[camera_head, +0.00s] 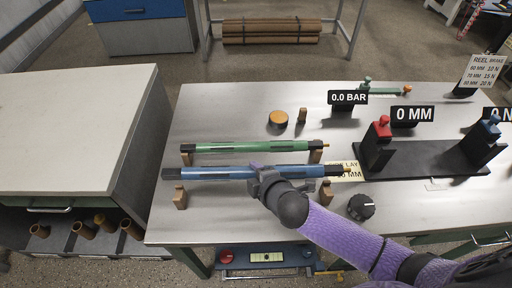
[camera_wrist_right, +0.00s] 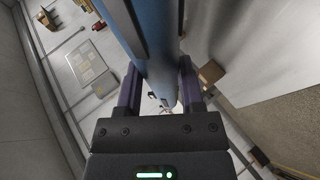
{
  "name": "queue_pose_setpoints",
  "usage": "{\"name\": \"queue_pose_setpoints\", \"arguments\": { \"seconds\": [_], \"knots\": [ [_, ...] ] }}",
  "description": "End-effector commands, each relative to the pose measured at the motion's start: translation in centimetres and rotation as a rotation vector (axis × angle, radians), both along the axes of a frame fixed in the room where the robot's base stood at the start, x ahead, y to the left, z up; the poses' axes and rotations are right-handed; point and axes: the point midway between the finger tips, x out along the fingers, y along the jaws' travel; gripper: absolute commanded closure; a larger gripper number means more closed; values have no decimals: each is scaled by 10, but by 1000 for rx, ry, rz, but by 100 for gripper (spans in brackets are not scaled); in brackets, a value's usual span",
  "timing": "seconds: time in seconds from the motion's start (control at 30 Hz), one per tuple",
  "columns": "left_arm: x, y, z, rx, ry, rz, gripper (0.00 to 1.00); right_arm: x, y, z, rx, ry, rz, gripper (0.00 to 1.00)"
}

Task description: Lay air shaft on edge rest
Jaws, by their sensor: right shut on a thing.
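A blue air shaft (camera_head: 215,173) with dark bands and a brass tip is level across the front of the bench. My right gripper (camera_head: 262,178) is shut on it near its middle. In the right wrist view the blue shaft (camera_wrist_right: 152,50) runs between the two fingers (camera_wrist_right: 158,88). Two wooden rests stand near the front edge, left (camera_head: 180,198) and right (camera_head: 326,193). The shaft appears just above and behind them; I cannot tell whether it touches. A green shaft (camera_head: 240,147) lies behind on its own wooden supports. My left gripper is not in view.
A black dial (camera_head: 361,207) stands right of the right rest. A label card (camera_head: 345,171) lies behind it, partly covered by the shaft. A black stand with red (camera_head: 381,132) and blue (camera_head: 488,130) ends is at right. An orange-topped disc (camera_head: 278,118) sits behind.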

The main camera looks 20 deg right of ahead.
Motion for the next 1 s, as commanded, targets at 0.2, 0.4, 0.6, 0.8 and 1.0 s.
{"name": "queue_pose_setpoints", "arguments": {
  "seconds": [0.2, 0.4, 0.6, 0.8, 1.0],
  "knots": [
    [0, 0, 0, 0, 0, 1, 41, 0, 0, 1, 2, -5, 3, 100],
    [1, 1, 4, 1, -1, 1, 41, 0, 0, 3, 0, -5, 4, 100],
    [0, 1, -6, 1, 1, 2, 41, -1, 0, -12, -1, -5, 6, 100],
    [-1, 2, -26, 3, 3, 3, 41, -1, 0, -38, -1, -4, 6, 100],
    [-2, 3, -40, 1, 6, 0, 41, -1, 0, -56, -2, -5, 5, 100]
  ]
}}
